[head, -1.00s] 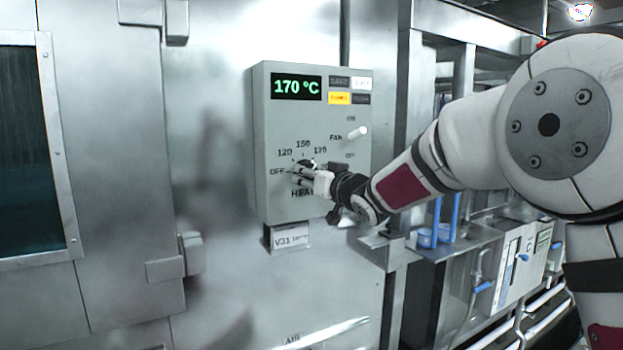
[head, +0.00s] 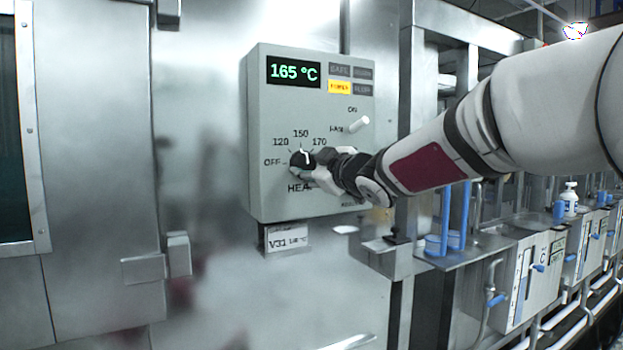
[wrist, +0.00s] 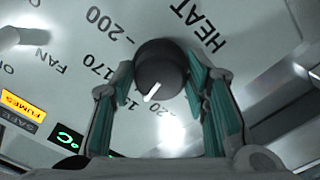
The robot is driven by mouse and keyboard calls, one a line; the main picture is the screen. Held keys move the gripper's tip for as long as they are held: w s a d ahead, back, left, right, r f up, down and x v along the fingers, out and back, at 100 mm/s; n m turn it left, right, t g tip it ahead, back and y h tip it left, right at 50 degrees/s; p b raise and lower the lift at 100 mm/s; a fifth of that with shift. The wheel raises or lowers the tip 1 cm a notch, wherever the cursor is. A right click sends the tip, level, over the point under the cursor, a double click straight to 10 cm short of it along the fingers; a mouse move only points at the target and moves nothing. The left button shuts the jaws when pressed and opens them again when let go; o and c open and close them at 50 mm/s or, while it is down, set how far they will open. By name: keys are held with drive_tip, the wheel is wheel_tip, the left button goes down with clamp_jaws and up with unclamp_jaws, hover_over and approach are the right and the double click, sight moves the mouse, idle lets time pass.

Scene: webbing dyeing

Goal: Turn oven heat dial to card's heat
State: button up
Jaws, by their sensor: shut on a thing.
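The black heat dial (head: 300,160) is on the grey oven control box (head: 262,190). Its white pointer points up, close to the 150 mark in the head view. The display (head: 294,72) reads 165 °C in green. My gripper (wrist: 162,78) is shut on the dial, with a teal-padded finger on each side in the wrist view; the dial (wrist: 160,66) and its white pointer show between them. The head view shows my gripper (head: 315,168) reaching in from the right. A white card (head: 287,238) below the box reads V31; its smaller print is unreadable.
The white fan switch (head: 358,125) sticks out above and right of the dial. An amber lamp (head: 339,87) is lit beside dark ones.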

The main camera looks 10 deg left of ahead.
drive_tip(key=n+b, duration=0.2)
drive_tip(key=n, duration=0.2)
drive_tip(key=shift+b, duration=0.35)
drive_tip(key=shift+n+b, duration=0.7)
drive_tip(key=shift+n, duration=0.8)
drive_tip(key=o, duration=1.1)
drive_tip(key=shift+o, duration=0.2)
drive_tip(key=shift+r, duration=0.1)
drive_tip(key=v, duration=1.2)
